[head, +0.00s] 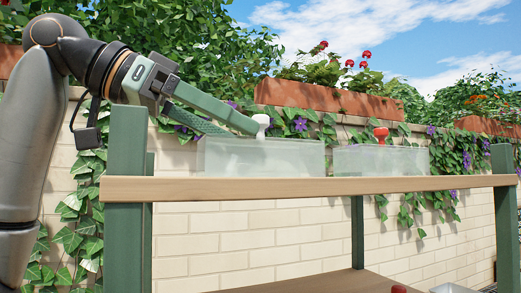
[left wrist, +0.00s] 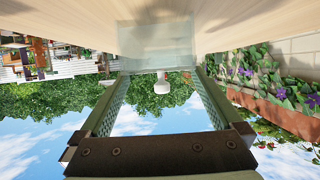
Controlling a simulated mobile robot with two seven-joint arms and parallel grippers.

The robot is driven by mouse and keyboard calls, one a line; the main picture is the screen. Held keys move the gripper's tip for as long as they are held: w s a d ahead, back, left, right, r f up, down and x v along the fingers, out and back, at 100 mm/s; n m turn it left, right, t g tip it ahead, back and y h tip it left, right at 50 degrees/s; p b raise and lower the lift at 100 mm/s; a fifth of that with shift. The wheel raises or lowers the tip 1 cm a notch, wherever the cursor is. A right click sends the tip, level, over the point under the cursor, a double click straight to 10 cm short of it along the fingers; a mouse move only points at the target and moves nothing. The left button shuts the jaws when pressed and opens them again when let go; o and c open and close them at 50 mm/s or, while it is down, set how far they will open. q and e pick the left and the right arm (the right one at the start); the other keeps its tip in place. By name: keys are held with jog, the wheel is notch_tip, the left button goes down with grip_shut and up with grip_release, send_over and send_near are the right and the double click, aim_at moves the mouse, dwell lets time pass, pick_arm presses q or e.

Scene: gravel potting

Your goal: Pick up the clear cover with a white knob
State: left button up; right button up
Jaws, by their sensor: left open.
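The clear cover (head: 262,158) with a white knob (head: 262,121) sits on the upper shelf, left of centre in the head view. My left gripper (head: 243,126) reaches in from the left, tilted down, with its fingertips at the knob's height. In the left wrist view, the scene is upside down. There the left gripper (left wrist: 161,76) is open, and the white knob (left wrist: 161,86) shows between its two fingers with a gap on both sides. The clear cover (left wrist: 155,42) lies beyond the fingertips. My right gripper is not in view.
A similar clear cover (head: 380,161) with a red knob (head: 381,134) stands to the right on the same shelf. The wooden shelf edge (head: 310,186) runs in front, between green posts (head: 124,210). Behind are a brick wall with ivy and flower planters (head: 330,99).

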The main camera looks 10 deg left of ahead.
aim_at(255, 144)
pick_arm(q)
jog(key=x, duration=0.5)
jog(key=shift+f, duration=0.2)
jog(key=shift+s+a, duration=0.1)
jog(key=shift+a, duration=0.05)
jog(key=c, duration=1.1)
jog(key=shift+c, duration=0.3)
jog(key=shift+r, duration=0.15)
